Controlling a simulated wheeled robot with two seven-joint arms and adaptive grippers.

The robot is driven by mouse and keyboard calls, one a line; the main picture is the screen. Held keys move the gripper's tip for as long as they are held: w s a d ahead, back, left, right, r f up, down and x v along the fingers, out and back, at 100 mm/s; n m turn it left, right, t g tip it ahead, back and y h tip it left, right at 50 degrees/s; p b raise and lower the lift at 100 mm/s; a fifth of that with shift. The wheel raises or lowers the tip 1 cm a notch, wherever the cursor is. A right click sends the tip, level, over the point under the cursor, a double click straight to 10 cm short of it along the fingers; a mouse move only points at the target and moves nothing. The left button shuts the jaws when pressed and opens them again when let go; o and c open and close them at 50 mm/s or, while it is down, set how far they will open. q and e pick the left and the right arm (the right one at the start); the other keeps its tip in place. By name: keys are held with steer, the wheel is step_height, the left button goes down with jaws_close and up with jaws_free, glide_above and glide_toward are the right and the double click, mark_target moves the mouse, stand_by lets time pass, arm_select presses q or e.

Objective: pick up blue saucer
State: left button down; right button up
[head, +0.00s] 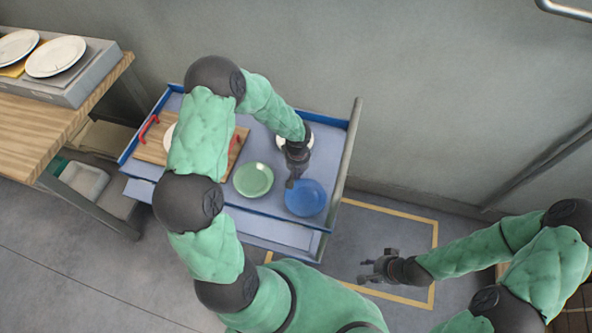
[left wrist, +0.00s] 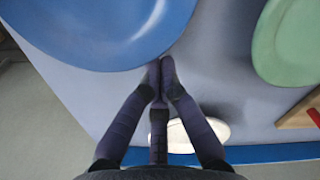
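The blue saucer (head: 305,198) lies on the right part of the blue-edged cart top. It fills the upper left of the left wrist view (left wrist: 105,25). My left gripper (head: 290,184) is pointed down at the saucer's upper-left rim in the head view. In the left wrist view its fingertips (left wrist: 160,64) are together right beside the rim, with nothing clearly seen between them; whether they touch the rim is unclear. My right gripper (head: 372,268) is over the floor right of the cart, away from the saucer, with its fingers apart and empty.
A green saucer (head: 253,180) lies left of the blue one. A white plate (head: 296,140) is behind, partly hidden by my left arm. A wooden tray with red handles (head: 152,152) is at the left. The cart's raised edge (head: 342,165) bounds the right.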

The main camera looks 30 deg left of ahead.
mark_target(307, 198)
arm_select(q)
steer(key=shift+s+d+f+b, duration=0.15)
steer(key=shift+s+d+b, duration=0.55)
steer(key=shift+s+d, duration=0.15)
steer(key=shift+s, duration=0.15)
steer(key=shift+r, duration=0.2)
